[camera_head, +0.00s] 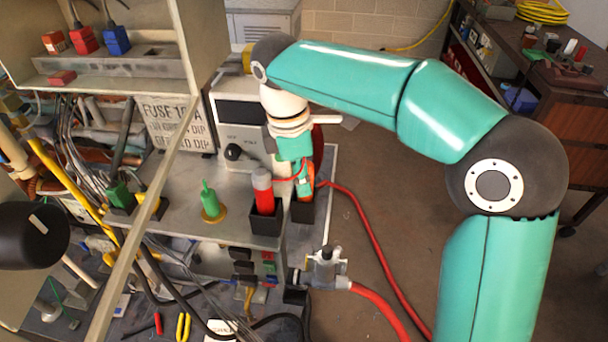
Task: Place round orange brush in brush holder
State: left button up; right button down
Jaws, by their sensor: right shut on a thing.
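The round orange brush (307,172) is in my right gripper (303,178), which points down above the back right of the grey bench. The gripper is shut on it and partly hides it. Right below is a black square cup (303,212), which looks like a brush holder. The lower end of the brush is at or just inside its rim; I cannot tell how deep. A second black square cup (266,224) beside it, on the left, holds an upright red cylinder with a grey top (263,186). My left gripper is not in view.
A green bottle-like piece (210,200) stands on the bench left of the cups. A white box with a black knob (234,153) stands behind. A red hose (352,215) runs down to the right. A shelf frame and cables fill the left.

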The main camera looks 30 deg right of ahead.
jog(key=c, duration=0.9)
grip_release()
jog(key=shift+o, duration=0.2)
notch_tip(320, 180, up, 12)
jog(key=a+p, duration=0.1)
jog(key=p, duration=0.2)
jog(key=shift+w+a, duration=0.25)
jog(key=shift+a, duration=0.05)
